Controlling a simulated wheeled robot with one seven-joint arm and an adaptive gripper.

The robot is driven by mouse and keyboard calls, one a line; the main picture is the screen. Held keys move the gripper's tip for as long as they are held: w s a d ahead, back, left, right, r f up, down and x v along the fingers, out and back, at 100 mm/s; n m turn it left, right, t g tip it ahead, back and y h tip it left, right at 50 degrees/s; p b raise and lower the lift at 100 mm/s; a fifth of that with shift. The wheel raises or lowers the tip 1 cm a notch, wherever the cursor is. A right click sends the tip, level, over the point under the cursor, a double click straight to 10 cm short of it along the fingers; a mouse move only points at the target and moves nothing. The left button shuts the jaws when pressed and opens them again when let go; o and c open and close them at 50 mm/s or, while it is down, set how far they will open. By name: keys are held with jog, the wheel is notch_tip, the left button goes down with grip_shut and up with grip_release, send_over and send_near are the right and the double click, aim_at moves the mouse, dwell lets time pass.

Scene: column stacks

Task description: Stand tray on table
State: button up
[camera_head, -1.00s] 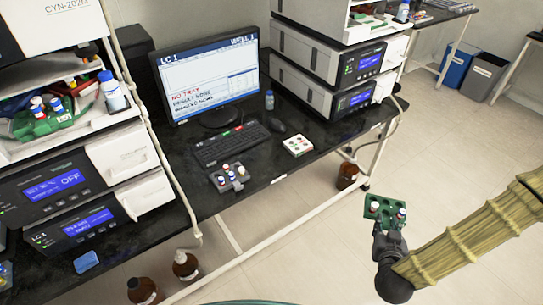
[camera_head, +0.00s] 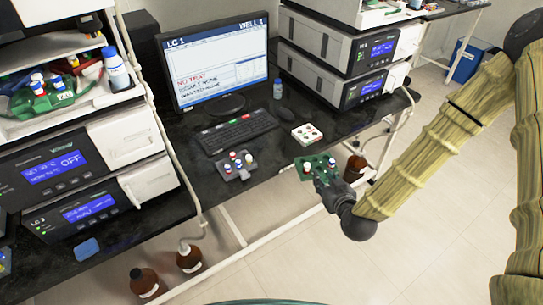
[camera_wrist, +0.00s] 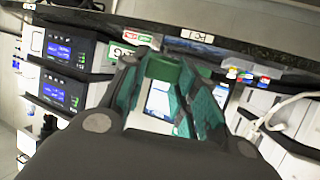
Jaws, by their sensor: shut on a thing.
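My gripper (camera_head: 322,187) is shut on a green tray (camera_head: 309,172) that holds a few small capped vials. The tray is held off the floor, in front of the black table (camera_head: 275,155), close to its front edge. In the wrist view, my gripper (camera_wrist: 165,100) has its fingers on either side of the green tray (camera_wrist: 164,68), and little of the tray shows there. The tray looks roughly level in the head view.
A dark rack with vials (camera_head: 236,172) and a white block (camera_head: 306,134) stand near the table's front edge. The keyboard (camera_head: 238,133), mouse (camera_head: 281,115) and monitor (camera_head: 215,65) are behind. Instrument stacks (camera_head: 335,60) flank them. Brown bottles (camera_head: 144,282) stand on the floor.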

aim_at(311, 170)
jog(key=w+a+n+y+b, duration=0.1)
jog(key=w+a+n+g+y+b, duration=0.1)
jog(key=w+b, duration=0.1)
jog(key=shift+a+f+y, duration=0.15)
jog(key=shift+a+y, duration=0.1)
jog(key=shift+y, duration=0.05)
jog(key=n+b, duration=0.1)
jog(key=w+a+n+g+y+b, duration=0.1)
jog(key=shift+w+r+y+b, duration=0.1)
jog(key=shift+r+y+b, duration=0.15)
jog(key=shift+y+b, duration=0.05)
jog(key=shift+w+a, duration=0.1)
jog(key=shift+w, duration=0.1)
jog(key=w+a+p, duration=0.1)
jog(key=w+a, duration=0.2)
jog(key=w, duration=0.1)
jog(key=w+a+p, duration=0.1)
jog(key=w+a, duration=0.2)
jog(key=w, duration=0.1)
jog(key=w+a+f+p, duration=0.1)
jog(key=w+a, duration=0.2)
jog(key=w, duration=0.1)
jog(key=shift+a+f, duration=0.1)
jog(key=shift+a, duration=0.1)
jog(key=shift+w+a+f+p, duration=0.1)
jog(key=shift+a+f+p, duration=0.05)
jog(key=shift+f+p, duration=0.65)
jog(key=shift+f, duration=1.05)
jog(key=shift+f+b, duration=0.55)
jog(key=shift+f, duration=0.05)
